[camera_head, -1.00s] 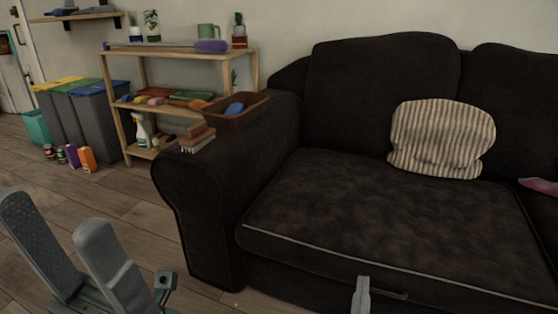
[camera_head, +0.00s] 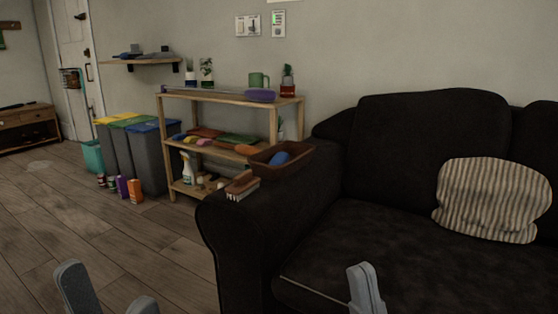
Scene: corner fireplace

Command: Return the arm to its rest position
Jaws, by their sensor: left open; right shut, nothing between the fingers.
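My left gripper (camera_head: 108,300) is at the bottom left of the head view, its two grey fingers apart with nothing between them. My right gripper (camera_head: 366,290) is at the bottom, in front of the sofa seat. Only its grey fingertips show, closed together and empty. Both arms are hidden below the picture's edge.
A dark sofa (camera_head: 330,236) with a striped cushion (camera_head: 492,200) fills the right. Behind stand a wooden shelf (camera_head: 170,120) and bins (camera_head: 150,160).

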